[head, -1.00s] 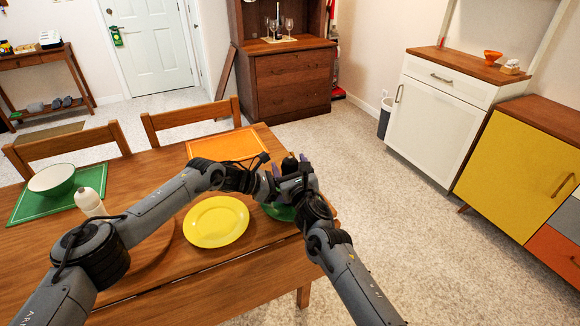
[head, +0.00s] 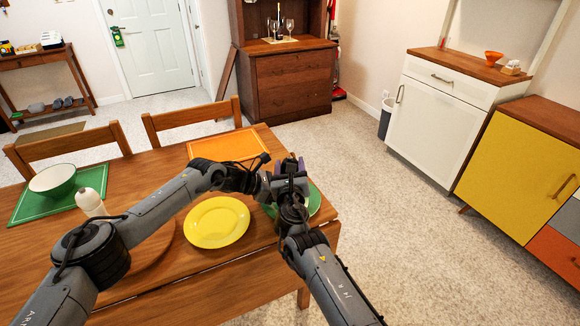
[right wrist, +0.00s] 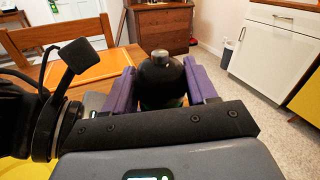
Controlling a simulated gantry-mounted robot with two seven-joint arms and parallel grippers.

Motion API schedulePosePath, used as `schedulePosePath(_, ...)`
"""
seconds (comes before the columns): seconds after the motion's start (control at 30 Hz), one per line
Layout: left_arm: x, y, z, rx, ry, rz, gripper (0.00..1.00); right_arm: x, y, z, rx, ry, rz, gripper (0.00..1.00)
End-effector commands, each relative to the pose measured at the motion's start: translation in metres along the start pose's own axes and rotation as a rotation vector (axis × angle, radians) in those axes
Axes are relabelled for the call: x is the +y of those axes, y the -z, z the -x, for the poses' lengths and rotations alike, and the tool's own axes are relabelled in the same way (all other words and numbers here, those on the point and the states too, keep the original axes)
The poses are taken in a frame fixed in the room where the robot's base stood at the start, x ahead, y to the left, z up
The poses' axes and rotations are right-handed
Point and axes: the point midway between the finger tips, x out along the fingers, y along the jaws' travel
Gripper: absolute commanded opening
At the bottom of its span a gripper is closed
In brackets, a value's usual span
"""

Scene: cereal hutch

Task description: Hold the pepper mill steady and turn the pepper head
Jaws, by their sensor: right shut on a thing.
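The pepper mill (right wrist: 162,82) is dark and rounded with a small silver knob on top. In the right wrist view it stands between the two purple fingers of my right gripper (right wrist: 160,70), which is shut on its upper part. In the head view my right gripper (head: 289,165) is over the table's right end and largely hides the mill. My left gripper (head: 264,184) reaches in from the left, close beside the right one and the mill. Its fingers are hidden, so I cannot tell its grip.
An orange placemat (head: 228,146) lies behind. A white bottle (head: 90,203) and a bowl (head: 52,180) stand at the left. Open floor lies right of the table.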

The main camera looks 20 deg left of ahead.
Motion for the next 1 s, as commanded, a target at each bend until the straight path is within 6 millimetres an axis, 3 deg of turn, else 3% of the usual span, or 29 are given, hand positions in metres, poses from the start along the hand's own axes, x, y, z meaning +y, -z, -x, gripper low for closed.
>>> schedulePosePath(0.33, 0.0012, 0.0007, 0.0007, 0.000, -0.003, 0.002, 0.38, -0.0029, 0.0043, -0.0001, 0.006, 0.011, 0.003, 0.26)
schedulePosePath(0.37, 0.0012, 0.0007, 0.0008, 0.000, -0.003, 0.002, 0.38, -0.0031, 0.0042, -0.0002, 0.006, 0.011, 0.003, 0.61)
schedulePosePath(0.5, 0.0012, 0.0009, 0.0007, 0.001, -0.003, 0.002, 0.38, -0.0027, 0.0031, -0.0002, 0.004, 0.010, 0.002, 0.79)
schedulePosePath(1.0, 0.0004, 0.0012, 0.0002, 0.001, -0.001, 0.002, 0.38, -0.0015, 0.0012, 0.0026, -0.001, 0.008, 0.000, 0.79)
